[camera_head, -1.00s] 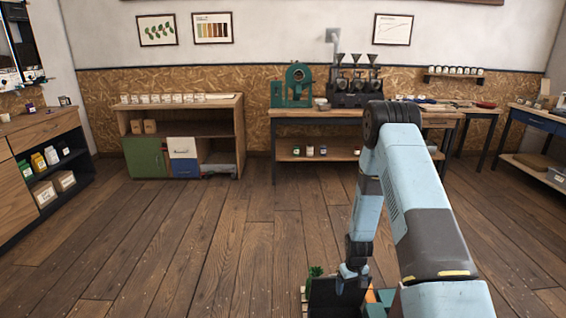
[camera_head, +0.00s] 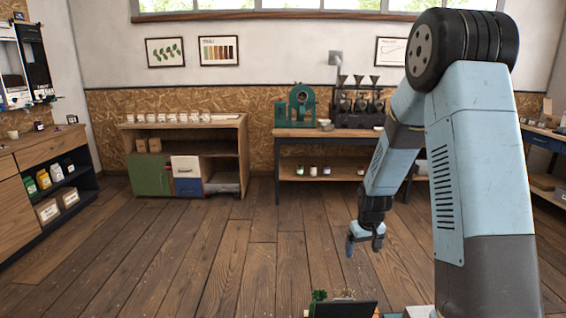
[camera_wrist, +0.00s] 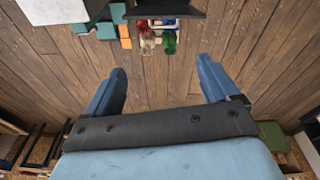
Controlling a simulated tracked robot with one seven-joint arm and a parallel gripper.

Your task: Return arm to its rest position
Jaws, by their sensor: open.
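My arm shows on the right in the head view, raised, with its elbow near the top edge and its forearm hanging down. My gripper (camera_head: 365,243) hangs at the forearm's lower end above the wooden floor. In the wrist view my gripper (camera_wrist: 163,90) has its two blue fingers wide apart, with only bare floor between them. It holds nothing.
A low cabinet (camera_head: 185,192) and a workbench (camera_head: 320,133) with machines stand along the back wall. A counter (camera_head: 40,145) is at the left. Small coloured items (camera_wrist: 160,40) lie on my body's deck. The middle floor is free.

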